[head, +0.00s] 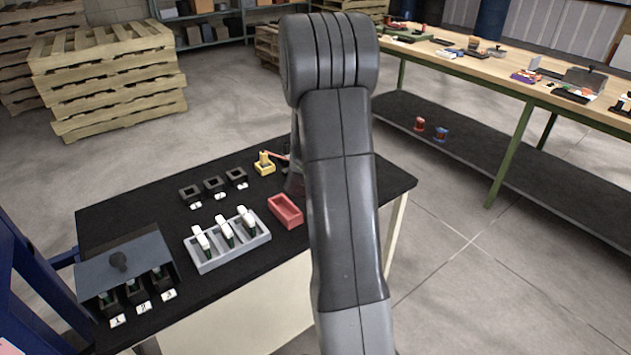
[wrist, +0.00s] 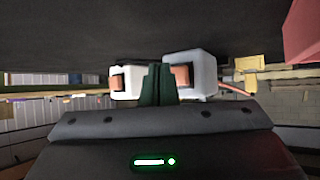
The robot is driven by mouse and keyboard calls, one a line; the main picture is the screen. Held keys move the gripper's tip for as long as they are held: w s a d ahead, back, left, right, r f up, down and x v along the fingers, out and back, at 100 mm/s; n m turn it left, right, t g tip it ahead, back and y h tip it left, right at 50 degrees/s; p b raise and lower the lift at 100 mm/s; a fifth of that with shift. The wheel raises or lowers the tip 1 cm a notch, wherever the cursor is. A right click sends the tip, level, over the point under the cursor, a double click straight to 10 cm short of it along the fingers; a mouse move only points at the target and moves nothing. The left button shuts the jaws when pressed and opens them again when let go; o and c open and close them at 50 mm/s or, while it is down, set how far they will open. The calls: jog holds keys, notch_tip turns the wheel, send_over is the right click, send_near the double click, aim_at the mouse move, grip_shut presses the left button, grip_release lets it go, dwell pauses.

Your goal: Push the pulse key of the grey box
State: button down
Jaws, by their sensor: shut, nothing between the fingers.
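In the wrist view, which looks upside down with the dark tabletop above, my gripper (wrist: 157,84) is shut and empty, its two dark green fingers together. A light grey box (wrist: 205,72) sits just right of the fingers, with an orange-brown key (wrist: 182,76) on its face, partly beside the fingertips. A whiter box (wrist: 131,79) with a similar orange key (wrist: 116,81) is left of the fingers. I cannot tell whether the fingertips touch either box. In the head view my arm hides both boxes and my gripper.
On the black table (head: 250,290) are a red tray (head: 286,213), a grey rack (head: 205,266) with several white-topped pieces, black sockets (head: 213,186), a yellow block (head: 264,166) and a grey-lidded station (head: 140,265). A wooden workbench (head: 520,95) stands at the right, with open floor between.

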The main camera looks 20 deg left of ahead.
jog(key=s+d+b, duration=0.2)
jog(key=shift+s+d+f+b, duration=0.1)
jog(key=shift+d+f+b, duration=0.05)
jog(key=shift+d+b, duration=0.2)
jog(key=shift+s+d, duration=0.35)
jog(key=shift+d, duration=0.05)
jog(key=shift+r, duration=0.2)
jog(key=shift+w+a+r+p, duration=0.15)
jog(key=shift+w+a+p, duration=0.45)
jog(key=shift+a+p, duration=0.2)
jog(key=shift+w+a, duration=0.15)
jog(key=shift+w, duration=0.05)
jog(key=s+d+b, duration=0.1)
jog(key=b, duration=0.1)
jog(key=s+d+b, duration=0.1)
jog(key=d, duration=0.1)
jog(key=shift+s+d+f+b, duration=0.1)
jog(key=shift+s+f+b, duration=0.2)
jog(key=shift+f+b, duration=0.05)
jog(key=shift+s+d+r+b, duration=0.15)
jog(key=shift+s+d+b, duration=0.45)
jog(key=shift+s+d, duration=0.15)
jog(key=shift+w, duration=0.1)
